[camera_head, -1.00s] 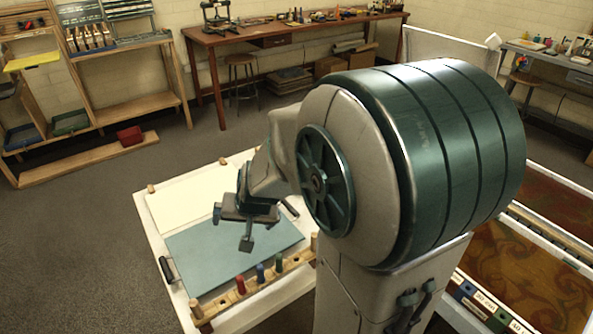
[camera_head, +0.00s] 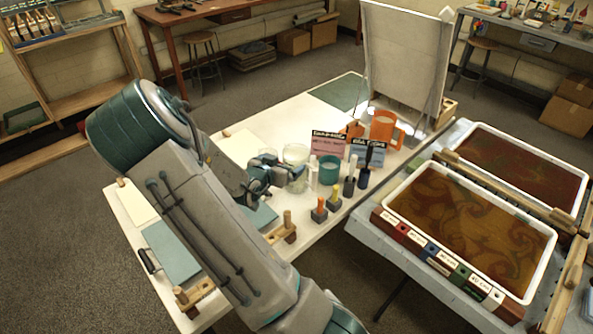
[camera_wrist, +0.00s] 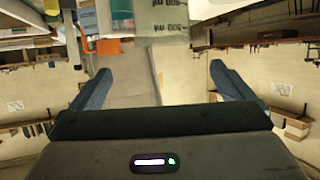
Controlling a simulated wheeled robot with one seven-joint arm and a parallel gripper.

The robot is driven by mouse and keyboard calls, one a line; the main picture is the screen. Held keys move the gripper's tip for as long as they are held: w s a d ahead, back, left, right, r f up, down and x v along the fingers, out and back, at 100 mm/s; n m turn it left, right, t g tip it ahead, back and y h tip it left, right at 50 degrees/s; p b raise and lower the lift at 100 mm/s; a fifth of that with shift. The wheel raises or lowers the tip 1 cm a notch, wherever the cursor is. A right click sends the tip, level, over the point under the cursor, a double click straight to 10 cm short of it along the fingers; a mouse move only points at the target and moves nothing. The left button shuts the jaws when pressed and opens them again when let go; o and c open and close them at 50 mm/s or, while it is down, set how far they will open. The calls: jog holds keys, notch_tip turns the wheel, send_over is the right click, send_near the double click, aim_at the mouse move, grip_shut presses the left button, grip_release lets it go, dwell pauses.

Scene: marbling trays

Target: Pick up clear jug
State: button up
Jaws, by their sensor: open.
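A clear, whitish jug (camera_head: 296,154) stands on the white table just behind my gripper in the head view, partly covered by it. My gripper (camera_head: 290,174) is at the near side of the jug, and I cannot tell whether they touch. In the wrist view my gripper (camera_wrist: 160,88) has its two blue fingers spread wide with nothing between them. A pale, see-through shape with dark markings shows at the top there, and I cannot tell for sure that it is the jug.
A teal cup (camera_head: 329,170), an orange jug (camera_head: 384,130), a pink card (camera_head: 325,141) and dark-handled tools (camera_head: 363,178) stand to the right. Small stands with orange (camera_head: 319,209) and yellow (camera_head: 334,197) pegs are in front. Marbling trays (camera_head: 470,228) lie further right.

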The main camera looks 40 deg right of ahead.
send_near(301, 149)
jog(key=shift+f+p+x, duration=0.2)
jog(key=shift+p+x, duration=1)
jog(key=shift+x, duration=1.55)
jog(key=shift+s, duration=0.15)
jog(key=c, duration=1.8)
jog(key=shift+c, duration=0.7)
jog(key=shift+a+r, duration=0.1)
jog(key=shift+r, duration=0.05)
jog(key=shift+d+r+b+v, duration=0.1)
jog(key=shift+r+b+v, duration=0.2)
jog(key=shift+v, duration=2.3)
jog(key=shift+d+r+b+v, duration=0.15)
jog(key=shift+r+b+v, duration=0.2)
jog(key=shift+v, duration=2.25)
jog(key=shift+d+r+b+v, duration=0.15)
jog(key=shift+r+v, duration=0.2)
jog(key=shift+v, duration=2.25)
